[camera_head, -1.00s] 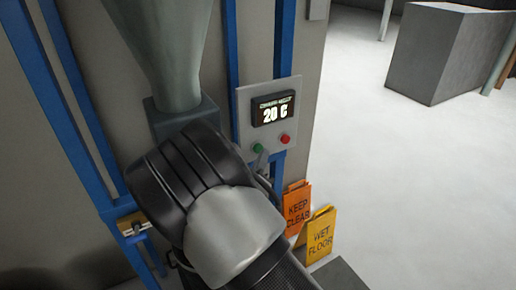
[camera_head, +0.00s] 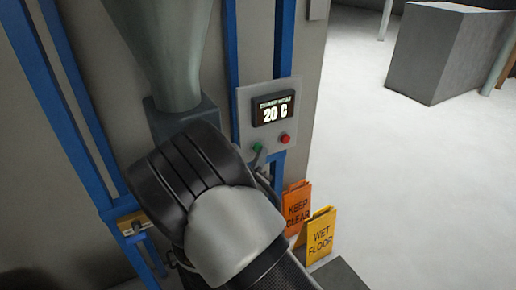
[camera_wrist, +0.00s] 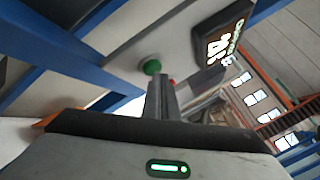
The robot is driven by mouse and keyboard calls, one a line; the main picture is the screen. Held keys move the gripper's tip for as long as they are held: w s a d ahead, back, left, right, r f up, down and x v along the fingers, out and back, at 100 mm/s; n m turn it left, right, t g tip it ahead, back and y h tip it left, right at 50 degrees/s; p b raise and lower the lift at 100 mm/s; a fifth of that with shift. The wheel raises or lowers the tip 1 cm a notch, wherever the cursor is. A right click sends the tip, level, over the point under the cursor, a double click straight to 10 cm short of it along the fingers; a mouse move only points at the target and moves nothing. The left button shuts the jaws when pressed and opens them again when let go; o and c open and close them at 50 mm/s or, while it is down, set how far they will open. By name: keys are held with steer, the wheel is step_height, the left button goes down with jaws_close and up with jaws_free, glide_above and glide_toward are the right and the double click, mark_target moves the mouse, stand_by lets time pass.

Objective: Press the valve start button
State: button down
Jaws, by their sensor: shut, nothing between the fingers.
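A grey control panel (camera_head: 244,118) on the machine front carries a green button (camera_head: 258,147), a red button (camera_head: 285,139) and a dark display (camera_head: 273,108) reading "20 C". The panel labels do not show which button is the valve start. My gripper (camera_head: 258,158) is shut and empty, its tip just below the green button. In the wrist view the shut fingers (camera_wrist: 159,82) point at the panel. The green button (camera_wrist: 152,67) shows just past their tips, and the red button (camera_wrist: 172,82) is partly hidden behind them. I cannot tell whether the tips touch the green button.
Blue frame posts (camera_head: 233,45) and a grey-green hopper (camera_head: 168,50) stand beside the panel. An orange "keep clear" sign (camera_head: 297,208) and a yellow "wet floor" sign (camera_head: 320,238) stand below it. Open floor (camera_head: 420,190) lies to the right.

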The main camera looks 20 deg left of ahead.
steer(key=shift+w+a, duration=0.1)
steer(key=shift+a, duration=0.1)
stand_by(0.4)
steer(key=shift+s+d+p, duration=0.3)
steer(key=shift+s+d, duration=0.4)
steer(key=shift+d, duration=0.15)
steer(key=shift+s+d+p, duration=0.85)
steer(key=shift+s+d, duration=1.1)
steer(key=shift+d, duration=0.3)
